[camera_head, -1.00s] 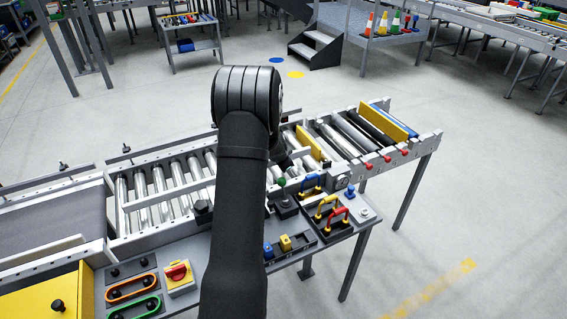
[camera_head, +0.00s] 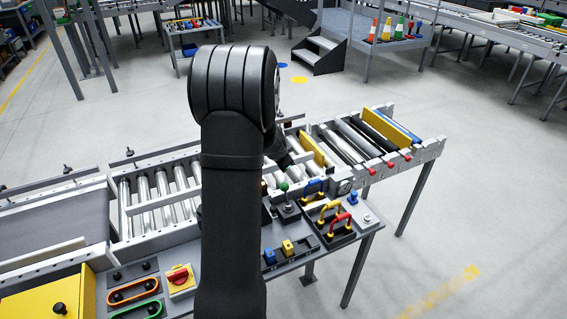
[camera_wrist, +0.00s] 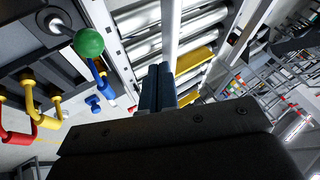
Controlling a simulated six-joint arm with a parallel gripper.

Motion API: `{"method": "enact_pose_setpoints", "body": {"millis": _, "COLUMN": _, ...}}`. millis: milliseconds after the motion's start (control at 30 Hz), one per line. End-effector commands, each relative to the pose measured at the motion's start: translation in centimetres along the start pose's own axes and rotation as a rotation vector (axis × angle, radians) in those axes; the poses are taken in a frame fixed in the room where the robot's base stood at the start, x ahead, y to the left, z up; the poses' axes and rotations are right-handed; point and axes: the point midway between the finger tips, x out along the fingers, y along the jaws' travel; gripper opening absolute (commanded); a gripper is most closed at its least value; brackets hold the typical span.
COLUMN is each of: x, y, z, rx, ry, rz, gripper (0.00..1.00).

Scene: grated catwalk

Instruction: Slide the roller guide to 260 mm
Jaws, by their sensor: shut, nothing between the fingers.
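The roller guide appears to be the long pale bar running lengthwise above the rollers; in the wrist view this bar (camera_wrist: 172,32) lies just beyond my fingertips. In the head view its left part (camera_head: 160,200) shows, and my arm hides its middle. My gripper (camera_wrist: 160,72) is shut and empty, its dark fingers pointing at the bar. I cannot tell whether they touch it. In the head view my gripper is mostly hidden behind my arm. Marks along the conveyor's side rail (camera_wrist: 122,55) show in the wrist view, too small to read.
A green-knobbed lever (camera_head: 284,187), blue, yellow and red handles (camera_head: 340,221) and a red-yellow switch (camera_head: 179,276) stand along the near panel. A yellow plate (camera_head: 312,149) stands among the rollers, with another yellow plate (camera_head: 391,128) at the right end. Floor right of the conveyor is clear.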

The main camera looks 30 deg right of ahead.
Motion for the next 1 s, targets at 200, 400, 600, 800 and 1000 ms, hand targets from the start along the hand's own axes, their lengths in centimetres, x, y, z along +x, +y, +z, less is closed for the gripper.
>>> {"method": "enact_pose_setpoints", "body": {"millis": 200, "x": -0.9, "y": -0.2, "z": 0.7, "rx": -0.046, "ry": -0.016, "rz": 0.022, "gripper": 0.0}}
{"method": "enact_pose_setpoints", "body": {"millis": 400, "x": -1.8, "y": -1.0, "z": 5.1, "rx": -0.36, "ry": -0.143, "rz": 0.153, "gripper": 0.0}}
{"method": "enact_pose_setpoints", "body": {"millis": 600, "x": -4.6, "y": -1.7, "z": 11.2, "rx": -0.802, "ry": -0.389, "rz": 0.282, "gripper": 0.0}}
{"method": "enact_pose_setpoints", "body": {"millis": 800, "x": -8.9, "y": -2.2, "z": 16.9, "rx": -1.223, "ry": -0.694, "rz": 0.325, "gripper": 0.0}}
{"method": "enact_pose_setpoints", "body": {"millis": 1000, "x": -12.7, "y": -2.5, "z": 20.3, "rx": -1.495, "ry": -0.936, "rz": 0.302, "gripper": 0.0}}
